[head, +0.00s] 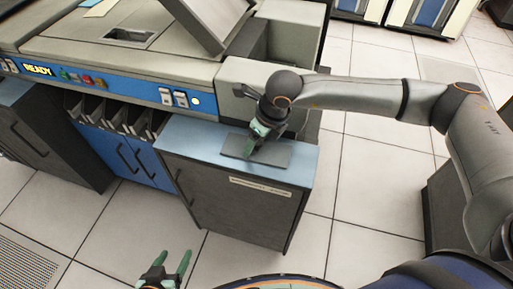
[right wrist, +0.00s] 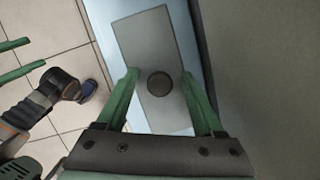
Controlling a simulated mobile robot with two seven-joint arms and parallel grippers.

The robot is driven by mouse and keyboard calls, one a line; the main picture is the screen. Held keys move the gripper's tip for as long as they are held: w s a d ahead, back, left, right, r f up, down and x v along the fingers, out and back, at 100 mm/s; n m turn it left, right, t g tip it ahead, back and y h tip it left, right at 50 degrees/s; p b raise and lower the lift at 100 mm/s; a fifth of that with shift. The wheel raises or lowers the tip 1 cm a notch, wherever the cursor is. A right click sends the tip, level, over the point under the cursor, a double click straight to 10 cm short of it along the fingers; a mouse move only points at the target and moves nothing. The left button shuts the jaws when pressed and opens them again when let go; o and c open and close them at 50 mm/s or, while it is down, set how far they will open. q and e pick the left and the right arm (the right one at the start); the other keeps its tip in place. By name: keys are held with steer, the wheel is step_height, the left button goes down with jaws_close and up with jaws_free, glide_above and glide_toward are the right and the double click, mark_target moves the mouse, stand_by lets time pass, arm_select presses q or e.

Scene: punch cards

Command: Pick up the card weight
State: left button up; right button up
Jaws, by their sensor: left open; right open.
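The card weight is a flat grey plate (head: 275,155) with a dark round knob, lying on the light-blue top of a low cabinet. In the right wrist view the plate (right wrist: 148,40) and its knob (right wrist: 159,84) show clearly. My right gripper (right wrist: 159,74) is open, pointing down over the plate, with one finger on each side of the knob and a gap to it. In the head view my right gripper (head: 256,143) hides the knob and part of the plate. My left gripper (head: 176,254) is open and empty, low in front of the cabinet.
The cabinet top (head: 190,134) is otherwise clear. A card machine (head: 110,75) with a blue control strip and a lit READY sign stands behind and left. Its grey side (right wrist: 255,70) rises close beside the plate. Tiled floor (head: 350,190) lies open to the right.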

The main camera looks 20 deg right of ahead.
jaws_close()
stand_by(0.5)
steer(key=shift+r, duration=0.1)
stand_by(0.8)
